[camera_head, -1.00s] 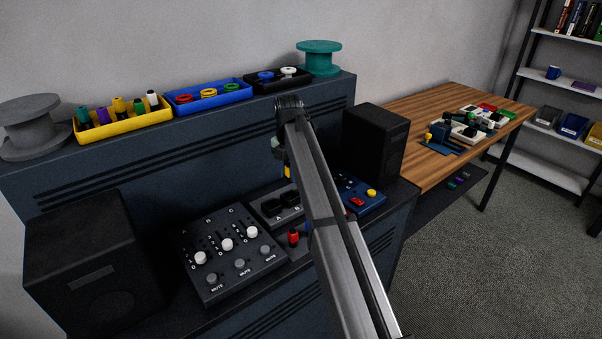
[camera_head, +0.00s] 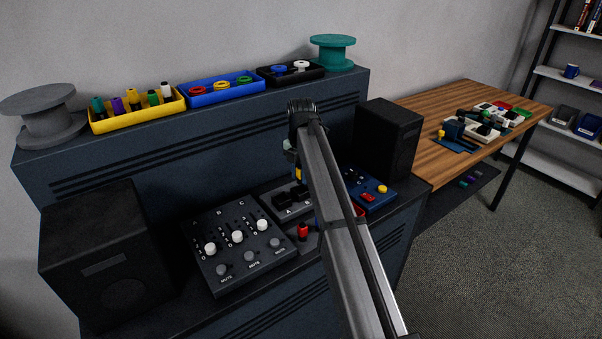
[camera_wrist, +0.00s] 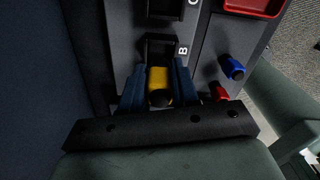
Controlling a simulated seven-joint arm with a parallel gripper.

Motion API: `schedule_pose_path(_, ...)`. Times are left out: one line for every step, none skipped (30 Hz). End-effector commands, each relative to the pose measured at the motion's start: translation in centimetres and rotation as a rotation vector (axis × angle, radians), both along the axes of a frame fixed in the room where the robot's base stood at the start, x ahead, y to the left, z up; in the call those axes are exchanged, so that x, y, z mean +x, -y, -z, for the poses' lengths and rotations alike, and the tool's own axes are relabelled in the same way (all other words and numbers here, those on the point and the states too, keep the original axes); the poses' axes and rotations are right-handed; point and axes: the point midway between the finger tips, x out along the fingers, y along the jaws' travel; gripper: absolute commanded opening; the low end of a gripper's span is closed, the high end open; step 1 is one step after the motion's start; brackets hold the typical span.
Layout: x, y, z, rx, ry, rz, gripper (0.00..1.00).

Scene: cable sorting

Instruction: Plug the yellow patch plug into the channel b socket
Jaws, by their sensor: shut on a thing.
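In the wrist view my gripper (camera_wrist: 159,84) has its blue fingers shut on both sides of the yellow patch plug (camera_wrist: 160,76). The plug's dark round end faces the camera. The channel B socket (camera_wrist: 160,49), a black block marked B, lies just above the plug in the picture; whether the plug touches it I cannot tell. Another black socket (camera_wrist: 166,7) by the letter C lies beyond. In the head view my arm hides most of the gripper, and only a bit of the yellow plug (camera_head: 298,174) shows. Socket A (camera_head: 281,201) shows left of my arm.
A red plug (camera_wrist: 219,92) and a blue plug (camera_wrist: 232,68) stand close right of the fingers. A red tray (camera_wrist: 254,6) is at the upper right. The fader mixer (camera_head: 237,245), the blue box (camera_head: 366,188) and two black speakers (camera_head: 388,140) flank the sockets.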

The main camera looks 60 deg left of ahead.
Motion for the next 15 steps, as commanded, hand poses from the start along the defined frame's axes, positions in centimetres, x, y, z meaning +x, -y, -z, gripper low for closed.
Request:
schedule_pose_path(0.00,0.00,-0.01,0.000,0.000,0.000,0.00)
schedule_pose_path(0.00,0.00,0.00,0.000,0.000,0.000,0.00)
schedule_pose_path(0.00,0.00,0.02,0.000,0.000,0.000,0.00)
schedule_pose_path(0.00,0.00,0.05,0.000,0.000,0.000,0.00)
schedule_pose_path(0.00,0.00,0.08,0.000,0.000,0.000,0.00)
schedule_pose_path(0.00,0.00,0.14,0.000,0.000,0.000,0.00)
schedule_pose_path(0.00,0.00,0.19,0.000,0.000,0.000,0.00)
schedule_pose_path(-0.01,0.00,0.25,0.000,0.000,0.000,0.00)
schedule_pose_path(-0.01,0.00,0.35,0.000,0.000,0.000,0.00)
schedule_pose_path(-0.01,0.00,0.42,0.000,0.000,0.000,0.00)
schedule_pose_path(-0.01,0.00,0.50,0.000,0.000,0.000,0.00)
schedule_pose_path(-0.01,-0.01,0.60,0.000,0.000,0.000,0.00)
schedule_pose_path(-0.01,-0.01,0.67,0.000,0.000,0.000,0.00)
schedule_pose_path(-0.02,0.00,0.75,0.000,0.000,0.000,0.00)
schedule_pose_path(-0.02,0.00,0.85,0.000,0.000,0.000,0.00)
